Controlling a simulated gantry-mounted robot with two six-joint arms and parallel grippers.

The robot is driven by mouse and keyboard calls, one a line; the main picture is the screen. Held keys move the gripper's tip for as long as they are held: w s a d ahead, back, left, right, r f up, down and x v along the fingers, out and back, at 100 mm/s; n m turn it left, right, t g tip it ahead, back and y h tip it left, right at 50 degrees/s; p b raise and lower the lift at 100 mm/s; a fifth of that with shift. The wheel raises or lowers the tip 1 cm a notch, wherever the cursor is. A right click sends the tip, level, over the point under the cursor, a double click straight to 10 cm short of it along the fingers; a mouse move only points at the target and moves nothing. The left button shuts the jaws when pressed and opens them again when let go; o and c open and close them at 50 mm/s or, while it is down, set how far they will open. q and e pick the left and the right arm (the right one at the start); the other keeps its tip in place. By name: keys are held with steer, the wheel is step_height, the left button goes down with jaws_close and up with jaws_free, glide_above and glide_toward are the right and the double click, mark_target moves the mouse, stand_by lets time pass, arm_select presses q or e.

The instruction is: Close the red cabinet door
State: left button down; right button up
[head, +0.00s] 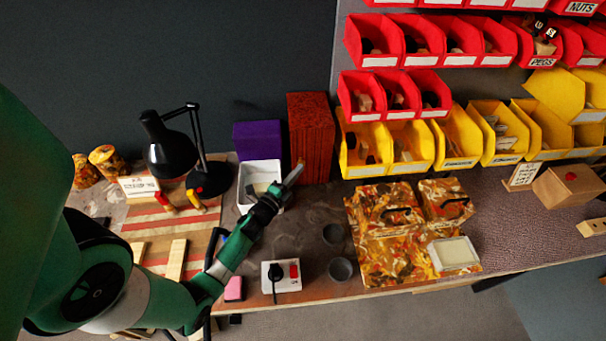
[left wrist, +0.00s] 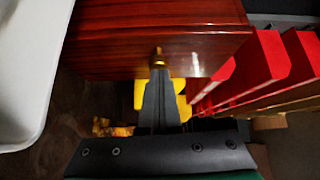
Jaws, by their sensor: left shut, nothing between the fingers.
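The red cabinet (head: 311,130) stands upright at the back of the bench, beside a purple box. Its red wooden face fills the upper part of the left wrist view (left wrist: 120,45), with a small brass knob (left wrist: 157,54) near its lower edge. My left gripper (head: 298,167) is shut and empty, its tips at the cabinet's lower front. In the left wrist view the closed fingers (left wrist: 160,72) reach the knob, but I cannot tell whether they touch it. I cannot tell how far the door stands from its frame. My right gripper is not in view.
A white bin (head: 246,190) stands left of my gripper, with the purple box (head: 257,140) behind it. Yellow bins (head: 364,168) are close on the cabinet's right. A black lamp (head: 170,150) stands left. Two grey cups (head: 340,269) and a switch box (head: 282,284) are in front.

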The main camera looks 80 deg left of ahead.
arm_select(q)
steer(key=shift+s+a+f, duration=0.25)
steer(key=v, duration=1.1)
steer(key=shift+d+r+p, duration=0.25)
steer(key=shift+d+p, duration=0.15)
steer(key=shift+d, duration=0.05)
